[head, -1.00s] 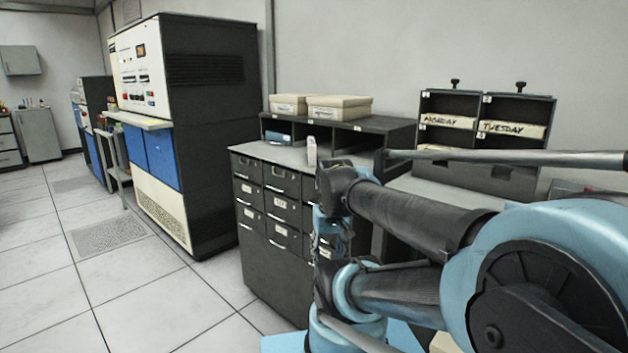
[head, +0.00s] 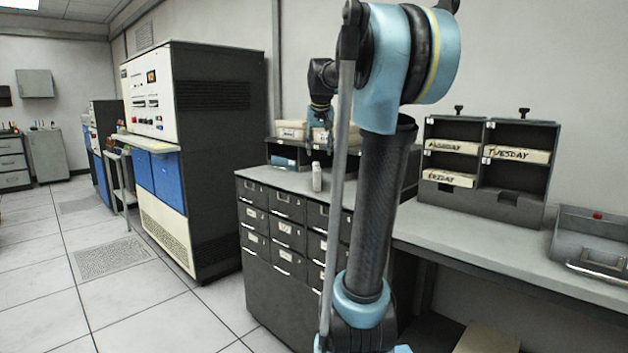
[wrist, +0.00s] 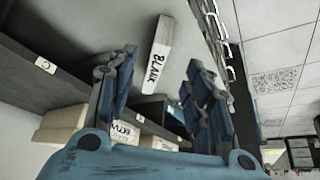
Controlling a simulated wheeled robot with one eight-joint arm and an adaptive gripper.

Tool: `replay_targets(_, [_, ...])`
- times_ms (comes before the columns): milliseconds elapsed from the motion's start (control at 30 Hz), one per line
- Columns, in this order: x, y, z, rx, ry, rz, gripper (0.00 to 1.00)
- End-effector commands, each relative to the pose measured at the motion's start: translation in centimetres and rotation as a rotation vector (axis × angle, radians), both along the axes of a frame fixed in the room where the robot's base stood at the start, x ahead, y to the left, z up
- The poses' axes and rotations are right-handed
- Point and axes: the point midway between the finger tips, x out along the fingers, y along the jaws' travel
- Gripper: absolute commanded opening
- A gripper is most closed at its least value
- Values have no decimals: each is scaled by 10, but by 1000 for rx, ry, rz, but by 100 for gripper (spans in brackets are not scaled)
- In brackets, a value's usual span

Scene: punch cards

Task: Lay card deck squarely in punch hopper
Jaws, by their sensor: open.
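A white card deck marked BLANK (wrist: 157,55) lies ahead of my open fingers in the wrist view, on a grey top. A small pale upright block (head: 316,177) on the cabinet top in the head view appears to be the same deck. My gripper (wrist: 162,62) is open and empty; the deck shows between its fingertips, apparently beyond them. In the head view my gripper (head: 320,122) hangs above the cabinet, partly behind my arm. Other decks, such as TUESDAY (head: 517,154) and FRIDAY (head: 448,178), lie in a rack. I cannot tell which part is the punch hopper.
Card boxes (head: 291,130) sit on a dark shelf unit behind the cabinet (head: 262,218). A grey tray-like device (head: 598,222) with a red button stands on the right bench. A tall machine (head: 212,160) with blue panels stands left. The tiled floor (head: 120,318) is clear.

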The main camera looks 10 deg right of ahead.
Motion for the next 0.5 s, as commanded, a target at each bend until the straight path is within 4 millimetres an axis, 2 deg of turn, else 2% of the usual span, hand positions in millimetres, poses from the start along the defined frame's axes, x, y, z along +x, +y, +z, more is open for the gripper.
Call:
replay_targets(33, [15,-1,9,0,-10,-5,47])
replay_targets(100, [30,-2,19,1,-22,-11,47])
replay_targets(267, [49,-3,30,1,-38,-18,47])
replay_targets(367, [55,-4,27,1,-40,-19,47])
replay_targets(500, [64,-6,9,1,-40,-19,47])
